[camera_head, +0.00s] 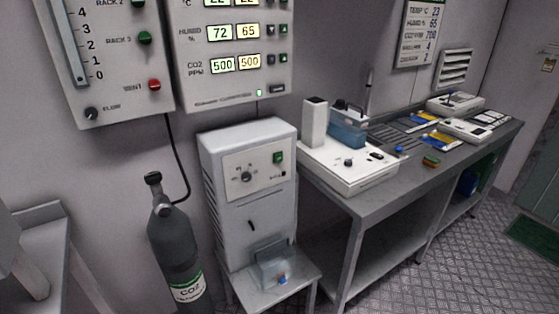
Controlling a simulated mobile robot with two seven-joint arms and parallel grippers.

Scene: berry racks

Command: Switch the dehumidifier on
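The dehumidifier appears to be the grey box-shaped unit (222,215) against the wall in the head view, standing on a low grey stand (240,296). Its pale front panel holds a round dial (246,176) and a green switch (278,157) at the right. I cannot tell the switch's position. A small clear container (272,268) sits at its lower front. Neither of my grippers is in view.
A wall panel (190,90) above shows HUMID 72 and 65. A CO2 cylinder (180,255) stands left of the unit. A grey workbench (375,203) with instruments stands close on the right. The metal floor (440,275) in front of the bench is clear.

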